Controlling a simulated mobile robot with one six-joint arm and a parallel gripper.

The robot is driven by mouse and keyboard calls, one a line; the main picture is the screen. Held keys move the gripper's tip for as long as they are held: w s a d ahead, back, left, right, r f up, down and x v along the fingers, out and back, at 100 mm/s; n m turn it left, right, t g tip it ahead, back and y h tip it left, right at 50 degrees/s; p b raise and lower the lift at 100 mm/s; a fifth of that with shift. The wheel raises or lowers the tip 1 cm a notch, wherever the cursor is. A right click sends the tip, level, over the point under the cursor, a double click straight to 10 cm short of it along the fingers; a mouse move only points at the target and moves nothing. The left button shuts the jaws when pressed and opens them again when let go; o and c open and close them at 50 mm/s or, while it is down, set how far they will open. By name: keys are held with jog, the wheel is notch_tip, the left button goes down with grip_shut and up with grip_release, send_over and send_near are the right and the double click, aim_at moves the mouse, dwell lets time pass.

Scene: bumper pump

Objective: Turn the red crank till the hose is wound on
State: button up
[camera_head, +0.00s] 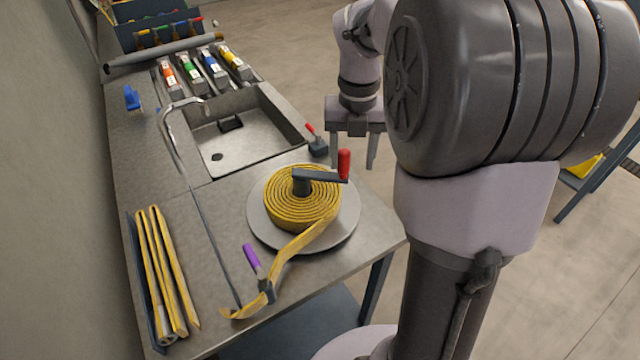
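The red crank (344,164) is an upright red handle on the end of a dark arm, mounted over the hub of a round grey reel plate (258,226). The yellow hose (290,207) lies coiled in many turns around the hub. Its loose tail (284,258) runs off the plate toward the front left, past a purple-handled clamp (257,266). My arm hides part of the right side.
A sink (243,131) with a tall curved tap is behind the reel. A small red-handled valve (314,141) stands at its right corner. Folded yellow hose lengths (166,268) lie front left. Several coloured-label units stand at the back.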

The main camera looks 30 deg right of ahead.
jog(key=shift+w+a+r, duration=0.1)
jog(key=shift+w, duration=0.05)
dwell(0.4)
jog(key=shift+r, duration=0.15)
notch_tip(320, 180, up, 20)
jog(key=d+p, duration=0.1)
jog(key=p, duration=1.5)
jog(key=shift+w+f, duration=0.2)
jog(key=shift+w, duration=0.15)
jog(key=d+r+p, duration=0.4)
jog(key=r+p, duration=0.3)
jog(key=r, duration=0.9)
jog(key=shift+w+r, duration=0.25)
jog(key=shift+w, duration=0.15)
jog(key=shift+c, duration=0.5)
